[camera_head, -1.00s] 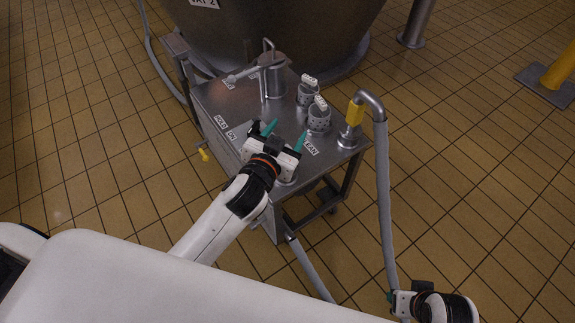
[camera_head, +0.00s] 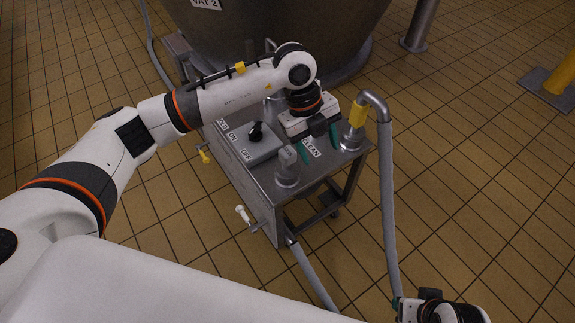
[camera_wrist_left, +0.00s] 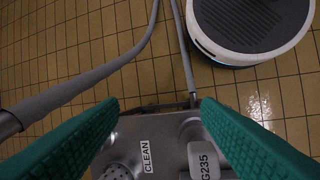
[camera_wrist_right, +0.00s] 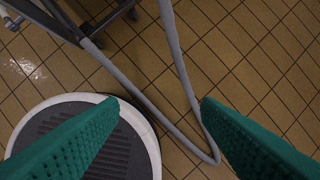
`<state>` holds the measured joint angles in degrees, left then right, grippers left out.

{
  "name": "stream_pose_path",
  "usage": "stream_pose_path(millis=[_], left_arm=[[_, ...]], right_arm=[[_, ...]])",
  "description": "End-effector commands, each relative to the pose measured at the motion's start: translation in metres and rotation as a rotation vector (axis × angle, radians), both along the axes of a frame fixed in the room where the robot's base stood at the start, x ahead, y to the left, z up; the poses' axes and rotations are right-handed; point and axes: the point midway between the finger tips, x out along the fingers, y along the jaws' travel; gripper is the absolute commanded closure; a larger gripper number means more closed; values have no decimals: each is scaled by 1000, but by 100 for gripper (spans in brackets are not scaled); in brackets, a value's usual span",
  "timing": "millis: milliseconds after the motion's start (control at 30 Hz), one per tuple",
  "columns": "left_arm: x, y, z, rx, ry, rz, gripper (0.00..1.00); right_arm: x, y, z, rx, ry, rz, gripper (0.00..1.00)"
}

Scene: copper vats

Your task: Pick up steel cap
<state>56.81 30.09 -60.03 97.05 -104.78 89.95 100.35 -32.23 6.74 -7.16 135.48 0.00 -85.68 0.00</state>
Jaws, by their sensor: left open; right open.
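A grey steel cap (camera_head: 287,168), a round base with an upright block on top, stands at the near corner of the steel cart's top. In the left wrist view the block (camera_wrist_left: 203,162) with the marking G235 shows at the bottom edge. My left gripper (camera_head: 319,143) is open and empty, with teal fingers pointing down beside the CLEAN label, right of the cap and apart from it. Its fingers also frame the left wrist view (camera_wrist_left: 158,103). My right gripper (camera_head: 397,304) is low at the bottom right, open and empty over the floor (camera_wrist_right: 160,100).
A grey hose (camera_head: 385,210) with a yellow-collared pipe (camera_head: 357,115) rises at the cart's right corner. A black knob (camera_head: 255,131) stands on the cart's switch box. A large vat (camera_head: 290,25) stands behind. A yellow post (camera_head: 562,73) is far right.

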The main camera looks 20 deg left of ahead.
Motion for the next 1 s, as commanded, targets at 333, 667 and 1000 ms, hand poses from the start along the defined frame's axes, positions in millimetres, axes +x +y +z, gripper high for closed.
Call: stream_pose_path(millis=[333, 667, 1000], left_arm=[[24, 71, -6, 334, -25, 164, 42], [24, 70, -55, 326, -26, 160, 42], [22, 75, -86, 326, -24, 161, 42]], right_arm=[[-4, -1, 10, 1, -8, -1, 42], [-9, -2, 18, -1, -12, -1, 42], [-9, -2, 9, 0, -13, -1, 42]])
